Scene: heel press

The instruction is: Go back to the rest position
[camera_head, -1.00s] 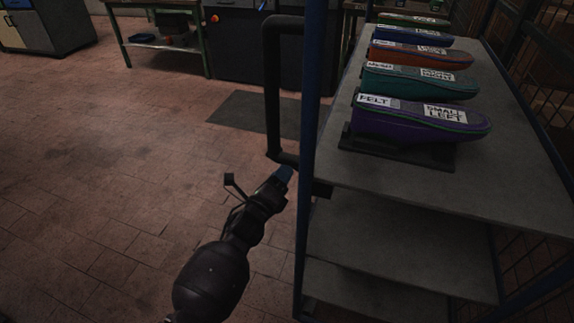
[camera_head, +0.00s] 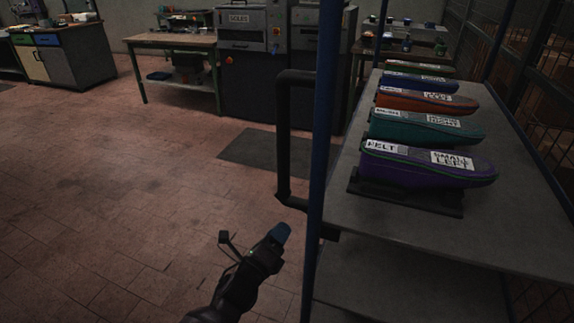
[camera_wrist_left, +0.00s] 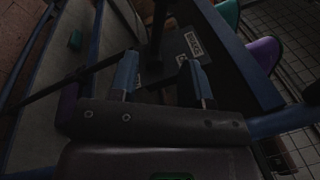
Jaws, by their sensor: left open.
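My left gripper (camera_head: 281,233) is in the lower middle of the head view, left of the cart's blue post. In the left wrist view its two blue-tipped fingers (camera_wrist_left: 158,72) stand apart with nothing held between them. My right gripper is in neither view.
A shelf cart (camera_head: 520,215) on the right carries several shoe lasts, the nearest a purple one (camera_head: 425,168) labelled felt, small left. Its black handle (camera_head: 284,140) and blue post (camera_head: 323,130) rise close to the gripper. A machine (camera_head: 275,75) and workbench (camera_head: 160,42) stand behind. The floor (camera_head: 110,200) at left is clear.

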